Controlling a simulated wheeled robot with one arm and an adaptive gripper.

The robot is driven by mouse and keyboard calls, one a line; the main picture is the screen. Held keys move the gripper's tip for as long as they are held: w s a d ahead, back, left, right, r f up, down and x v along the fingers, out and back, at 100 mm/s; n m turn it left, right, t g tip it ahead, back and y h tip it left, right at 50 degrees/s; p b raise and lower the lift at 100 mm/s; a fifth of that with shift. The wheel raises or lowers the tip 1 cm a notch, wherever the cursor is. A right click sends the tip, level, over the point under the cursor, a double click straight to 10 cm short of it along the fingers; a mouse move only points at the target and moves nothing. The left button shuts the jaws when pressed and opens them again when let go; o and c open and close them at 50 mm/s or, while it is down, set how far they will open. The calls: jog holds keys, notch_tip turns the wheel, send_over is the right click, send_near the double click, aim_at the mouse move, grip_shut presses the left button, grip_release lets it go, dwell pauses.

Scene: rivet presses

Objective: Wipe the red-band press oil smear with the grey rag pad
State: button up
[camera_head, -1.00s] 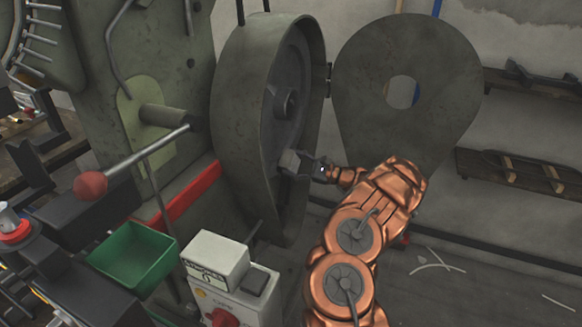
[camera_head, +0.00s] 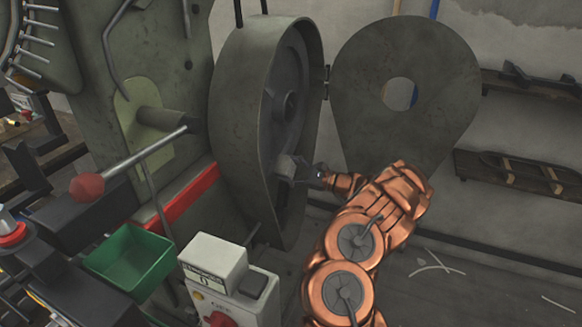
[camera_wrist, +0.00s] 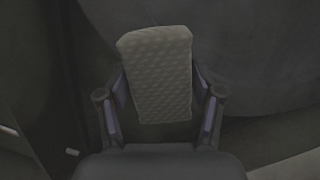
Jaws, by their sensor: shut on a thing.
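The red-band press (camera_head: 235,90) is a large grey-green machine with a red band (camera_head: 190,196) low on its side. Its round guard housing is open, with a dark flywheel (camera_head: 275,118) inside. My gripper (camera_head: 298,172) reaches into the housing opening from the right and is shut on the grey rag pad (camera_head: 286,166). In the wrist view the textured pad (camera_wrist: 158,75) sits upright between the two fingers, in front of a dark grey surface. I cannot tell if the pad touches that surface. I cannot make out the oil smear in either view.
The teardrop guard door (camera_head: 400,75) stands open right of the housing, close behind my arm. A control box (camera_head: 225,285), a green bin (camera_head: 130,262) and a red-knobbed lever (camera_head: 88,187) are at the left front. Wall shelves (camera_head: 525,175) are at the right.

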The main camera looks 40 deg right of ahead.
aim_at(295, 164)
jog(key=shift+s+a, duration=0.35)
jog(key=shift+a, duration=0.3)
jog(key=shift+s+a, duration=0.4)
jog(key=shift+a, duration=0.25)
jog(key=shift+s+a, duration=0.35)
jog(key=shift+a, duration=0.3)
jog(key=shift+d, duration=0.15)
jog(key=shift+w+d+f+b, duration=0.1)
jog(key=shift+w+d, duration=0.3)
jog(key=shift+d, duration=0.3)
jog(key=shift+w+d+r+b, duration=0.1)
jog(key=shift+w+d, duration=0.35)
jog(key=shift+d, duration=0.2)
jog(key=shift+w+d+f+b, duration=0.1)
jog(key=shift+w+d, duration=0.3)
jog(key=shift+d, duration=0.3)
jog(key=shift+w+d+b, duration=0.35)
jog(key=shift+w+d, duration=0.05)
jog(key=shift+d, duration=0.2)
jog(key=shift+w+d+b, duration=0.3)
jog(key=shift+w+d, duration=0.1)
jog(key=shift+d, duration=0.2)
